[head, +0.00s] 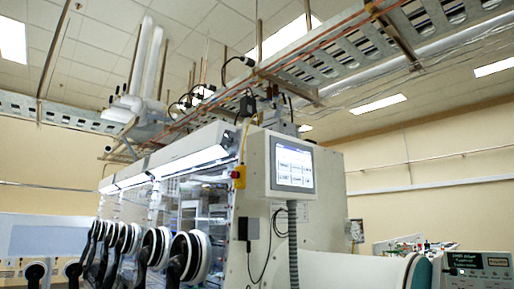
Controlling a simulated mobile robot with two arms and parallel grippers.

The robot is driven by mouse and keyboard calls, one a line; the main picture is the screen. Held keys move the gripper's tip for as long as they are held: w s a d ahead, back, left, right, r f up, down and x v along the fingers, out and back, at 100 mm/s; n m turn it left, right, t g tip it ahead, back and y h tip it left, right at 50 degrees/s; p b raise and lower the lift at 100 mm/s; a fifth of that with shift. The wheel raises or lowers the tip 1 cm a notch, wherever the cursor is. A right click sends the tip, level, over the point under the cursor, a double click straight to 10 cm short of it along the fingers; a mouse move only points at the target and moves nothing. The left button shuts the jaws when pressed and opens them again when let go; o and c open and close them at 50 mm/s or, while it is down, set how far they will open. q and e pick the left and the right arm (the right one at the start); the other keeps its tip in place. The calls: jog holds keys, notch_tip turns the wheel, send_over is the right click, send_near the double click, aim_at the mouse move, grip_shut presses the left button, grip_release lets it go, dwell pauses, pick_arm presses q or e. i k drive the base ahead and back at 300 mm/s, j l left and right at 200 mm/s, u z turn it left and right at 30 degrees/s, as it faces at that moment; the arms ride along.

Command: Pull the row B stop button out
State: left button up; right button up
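A small yellow box (240,177) with a red part on its left side is fixed to the near upper corner of the white glovebox (270,225). It looks like a stop button, seen almost from the side. A yellow cable rises from it. It is too small to tell whether the button is pushed in or out, and I cannot read any row label. Neither of my grippers is in view.
A touchscreen panel (292,165) juts out just right of the yellow box. Black glove ports (187,257) line the glovebox front. Cable trays (370,45) hang overhead.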

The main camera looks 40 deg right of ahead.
aim_at(233, 175)
jog(key=z, duration=1.25)
